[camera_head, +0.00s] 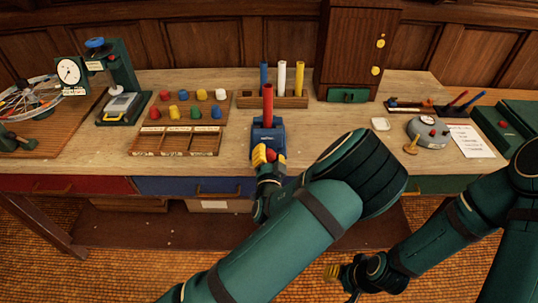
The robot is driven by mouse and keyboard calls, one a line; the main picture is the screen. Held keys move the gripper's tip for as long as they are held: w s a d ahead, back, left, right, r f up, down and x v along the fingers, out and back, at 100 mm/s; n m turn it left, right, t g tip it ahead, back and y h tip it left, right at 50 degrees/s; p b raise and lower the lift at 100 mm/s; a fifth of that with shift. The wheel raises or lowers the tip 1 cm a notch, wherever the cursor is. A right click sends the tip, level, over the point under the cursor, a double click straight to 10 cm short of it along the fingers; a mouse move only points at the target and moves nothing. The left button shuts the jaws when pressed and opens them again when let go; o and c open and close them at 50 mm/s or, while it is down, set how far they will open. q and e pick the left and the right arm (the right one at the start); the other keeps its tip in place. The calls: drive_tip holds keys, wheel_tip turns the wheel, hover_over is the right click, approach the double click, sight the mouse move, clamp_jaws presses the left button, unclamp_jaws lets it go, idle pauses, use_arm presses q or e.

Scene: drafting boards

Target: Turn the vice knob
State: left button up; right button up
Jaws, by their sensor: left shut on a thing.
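The blue vice (267,131) stands at the front edge of the wooden bench, with a red rod (268,104) upright in it. Its knob (271,155) shows as a bit of red at the vice's front, mostly hidden by my fingers. My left gripper (265,156), with yellow fingertips, is shut on the knob. My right gripper (332,272) hangs low in front of the bench, apart from the vice. It is too small and dark to tell whether it is open or shut.
A rack with blue, white and yellow rods (272,102) stands behind the vice. A tray of coloured pegs (177,142) is at left, beside a dial-gauge stand (122,85). A brown cabinet (352,45) and a grey round device (428,132) are at right. Bare bench lies right of the vice.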

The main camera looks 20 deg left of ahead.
use_arm(q)
drive_tip(key=o, duration=1.2)
